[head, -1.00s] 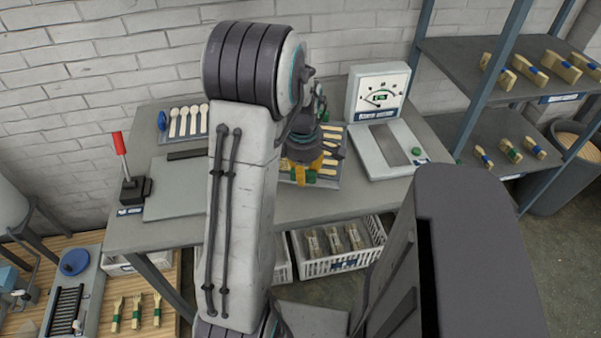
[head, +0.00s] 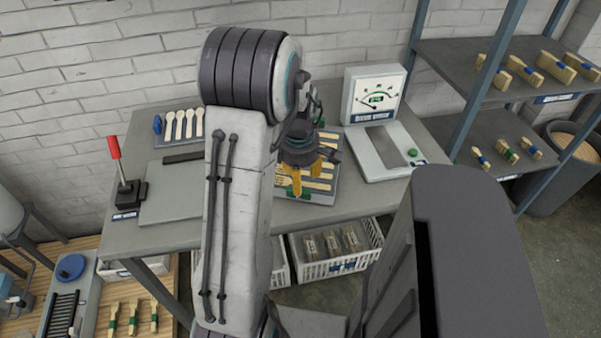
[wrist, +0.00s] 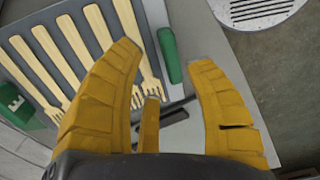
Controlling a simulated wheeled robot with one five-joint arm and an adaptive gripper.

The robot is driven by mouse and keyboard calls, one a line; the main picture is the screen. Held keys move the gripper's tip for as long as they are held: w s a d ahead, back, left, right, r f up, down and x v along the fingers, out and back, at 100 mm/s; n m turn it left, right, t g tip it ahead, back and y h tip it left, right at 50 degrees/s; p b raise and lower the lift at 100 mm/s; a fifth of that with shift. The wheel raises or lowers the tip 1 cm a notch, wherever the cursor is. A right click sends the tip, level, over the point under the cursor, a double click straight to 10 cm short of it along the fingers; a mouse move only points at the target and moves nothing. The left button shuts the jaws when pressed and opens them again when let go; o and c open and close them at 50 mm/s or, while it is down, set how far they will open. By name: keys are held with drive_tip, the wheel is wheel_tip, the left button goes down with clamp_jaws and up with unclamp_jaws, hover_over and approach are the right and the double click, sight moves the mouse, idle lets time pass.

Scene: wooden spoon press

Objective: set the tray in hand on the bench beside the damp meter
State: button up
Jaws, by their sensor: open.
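The tray (head: 318,198) is grey and flat and carries a row of pale wooden forks. It lies on the bench (head: 232,228), left of the damp meter (head: 376,98), a white box with a dial and a flat base plate. My gripper (head: 306,178) is over the tray with its yellow fingers apart and nothing between them. In the wrist view the tray (wrist: 32,72) shows beneath my gripper (wrist: 168,62), with a green handle (wrist: 169,54) in the gap between the fingertips and another green piece (wrist: 12,102) at left. My arm hides the tray's left side in the head view.
A red-handled lever press (head: 122,178) and a grey plate (head: 172,192) occupy the bench's left, with a spoon holder (head: 184,126) behind. A white crate (head: 335,266) with packed bundles stands below the front edge.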

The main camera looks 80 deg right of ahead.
drive_tip(key=shift+r+p, duration=0.4)
drive_tip(key=shift+r, duration=0.05)
wheel_tip(320, 180, up, 12)
drive_tip(key=a, duration=0.1)
drive_tip(key=shift+b, duration=0.45)
drive_tip(key=w+a+r+t, duration=0.1)
drive_tip(key=w+a+r, duration=0.1)
drive_tip(key=w+a, duration=1.7)
drive_tip(key=w+a+f+t+y, duration=0.1)
drive_tip(key=a+f+t, duration=0.1)
drive_tip(key=a, duration=1.7)
drive_tip(key=shift+a+f, duration=0.3)
drive_tip(key=shift+f, duration=0.05)
